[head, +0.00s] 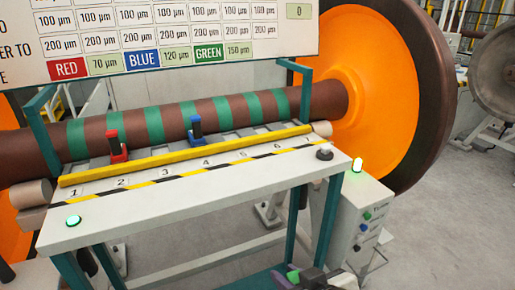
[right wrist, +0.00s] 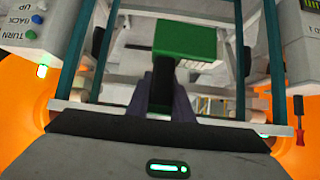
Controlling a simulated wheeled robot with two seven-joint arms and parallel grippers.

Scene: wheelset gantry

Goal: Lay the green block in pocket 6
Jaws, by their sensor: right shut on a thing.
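The green block (right wrist: 185,40) fills the upper middle of the right wrist view, with a dark stem below it. My right gripper (right wrist: 165,95) is shut on that stem. In the head view the right gripper (head: 308,278) is at the bottom edge, low in front of the bench, with a bit of green showing beside it. The label of pocket 6 (head: 279,147) is at the right end of the numbered strip; no block stands behind it. My left gripper is not in view.
A red block (head: 118,150) stands behind label 2 and a blue block (head: 197,127) behind label 4. A yellow bar (head: 190,155) runs along the bench (head: 200,196). The brown, green-banded axle (head: 180,118) lies behind, with a big orange wheel (head: 370,80) at right. A sign (head: 180,35) hangs above.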

